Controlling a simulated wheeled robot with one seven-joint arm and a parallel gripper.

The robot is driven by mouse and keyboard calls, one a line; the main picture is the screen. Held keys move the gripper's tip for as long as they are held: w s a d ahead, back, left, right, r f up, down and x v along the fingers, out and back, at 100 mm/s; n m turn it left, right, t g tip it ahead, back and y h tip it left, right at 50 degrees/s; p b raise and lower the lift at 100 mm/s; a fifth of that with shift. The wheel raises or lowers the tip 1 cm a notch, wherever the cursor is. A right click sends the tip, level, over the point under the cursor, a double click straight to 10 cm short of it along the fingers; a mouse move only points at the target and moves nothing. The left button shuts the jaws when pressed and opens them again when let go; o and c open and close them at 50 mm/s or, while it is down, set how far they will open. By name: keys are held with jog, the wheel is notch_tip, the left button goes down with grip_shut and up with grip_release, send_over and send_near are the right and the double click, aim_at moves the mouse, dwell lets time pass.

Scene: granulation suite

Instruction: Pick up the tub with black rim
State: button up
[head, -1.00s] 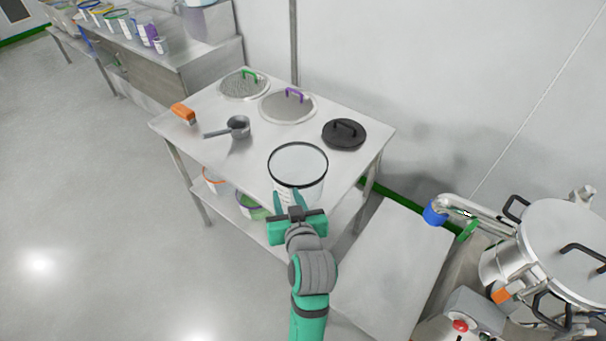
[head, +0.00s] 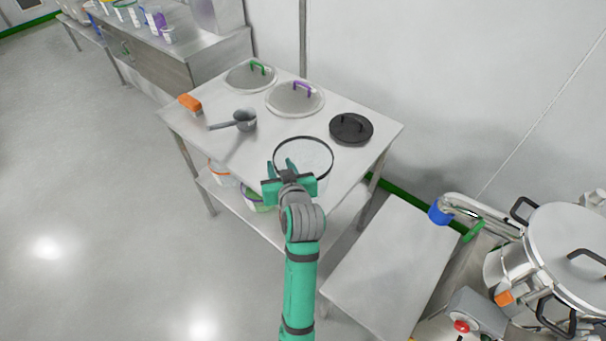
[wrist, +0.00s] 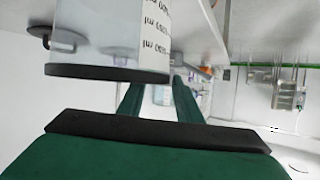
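The clear tub with the black rim (head: 326,172) stands upright at the front right of the steel table, its lower part partly hidden by my gripper in the head view. My gripper (head: 283,166) is at the tub's near-left side, fingers apart at about rim height. In the wrist view, which looks inverted, the tub's clear wall with printed marks (wrist: 115,30) fills the upper left, its black rim just beyond my gripper (wrist: 158,90). The fingers are open with a gap between them. I cannot tell whether one finger touches the tub.
On the steel table (head: 205,150) are a black lid (head: 351,129), lids with purple (head: 295,98) and green (head: 252,76) handles, a grey scoop (head: 243,119) and an orange-handled tool (head: 190,103). More tubs sit on the lower shelf. A metal vessel (head: 560,250) stands at right.

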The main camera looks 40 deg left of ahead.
aim_at(276, 158)
jog(key=shift+x, duration=1.55)
jog(key=shift+s+a, duration=0.1)
grip_shut()
